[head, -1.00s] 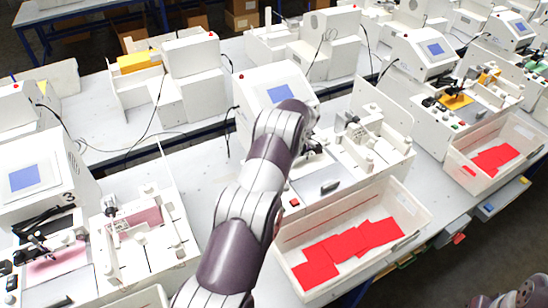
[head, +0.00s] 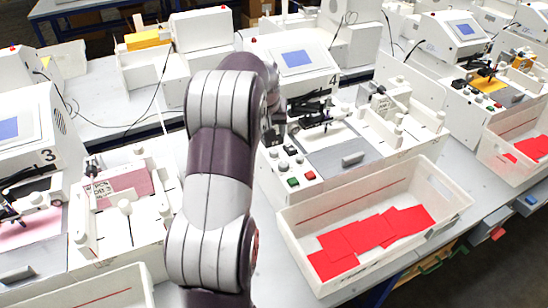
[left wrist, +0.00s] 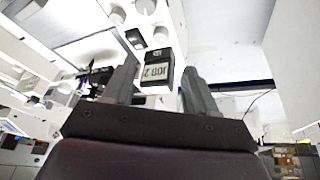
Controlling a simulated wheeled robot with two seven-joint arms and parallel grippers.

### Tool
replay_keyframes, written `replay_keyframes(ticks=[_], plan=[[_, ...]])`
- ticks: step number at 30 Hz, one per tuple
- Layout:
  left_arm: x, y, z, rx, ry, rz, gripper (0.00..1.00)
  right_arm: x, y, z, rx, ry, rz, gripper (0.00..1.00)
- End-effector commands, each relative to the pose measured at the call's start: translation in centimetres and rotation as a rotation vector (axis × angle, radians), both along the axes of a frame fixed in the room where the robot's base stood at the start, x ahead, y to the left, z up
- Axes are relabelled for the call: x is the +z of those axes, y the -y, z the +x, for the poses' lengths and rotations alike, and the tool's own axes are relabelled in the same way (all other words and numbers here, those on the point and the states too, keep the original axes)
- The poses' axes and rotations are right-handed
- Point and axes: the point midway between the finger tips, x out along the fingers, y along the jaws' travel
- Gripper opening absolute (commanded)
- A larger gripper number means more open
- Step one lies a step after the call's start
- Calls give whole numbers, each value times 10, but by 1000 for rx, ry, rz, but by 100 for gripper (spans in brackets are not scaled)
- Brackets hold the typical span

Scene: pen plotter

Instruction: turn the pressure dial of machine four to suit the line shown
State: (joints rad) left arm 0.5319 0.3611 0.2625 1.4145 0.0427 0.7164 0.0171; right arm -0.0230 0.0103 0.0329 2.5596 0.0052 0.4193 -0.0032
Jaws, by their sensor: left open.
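Machine four (head: 290,62) is a white unit with a blue screen and a "4" on its side. Its front panel has red and green buttons (head: 301,178) and small dark knobs; I cannot tell which control is the pressure dial. No line is readable on the small screen. My left arm reaches up at the machine's left side, and its gripper (left wrist: 160,92) is mostly hidden behind the arm in the head view. In the left wrist view its two fingers are apart with nothing between them. Beyond them is a dark block with an upside-down label (left wrist: 157,73), beside white round knobs (left wrist: 145,6).
A white bin (head: 440,205) with red sheets (head: 372,236) stands in front of machine four. Machine three (head: 30,135) is on the left, and another machine (head: 455,35) is on the right. A grey plate with a handle (head: 352,158) lies on machine four's bed.

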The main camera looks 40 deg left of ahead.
Motion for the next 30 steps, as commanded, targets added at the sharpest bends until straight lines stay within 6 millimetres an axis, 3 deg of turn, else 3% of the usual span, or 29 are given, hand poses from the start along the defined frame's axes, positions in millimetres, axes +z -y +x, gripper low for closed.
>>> replay_keyframes(ticks=[5, 18, 24, 30], plan=[[-7, -2, 4, -107, -18, 41, 57, 3, 0, 0, 0, -1, 0, 0], [-99, -19, 39, -105, -18, 41, 57, 26, 0, 0, 0, -1, 0, 0], [-115, -22, 44, -104, -17, 42, 57, 28, 0, 0, 0, -1, 0, 0], [-116, -23, 45, -104, -16, 43, 57, 28, 0, 0, 0, -1, 0, 0]])
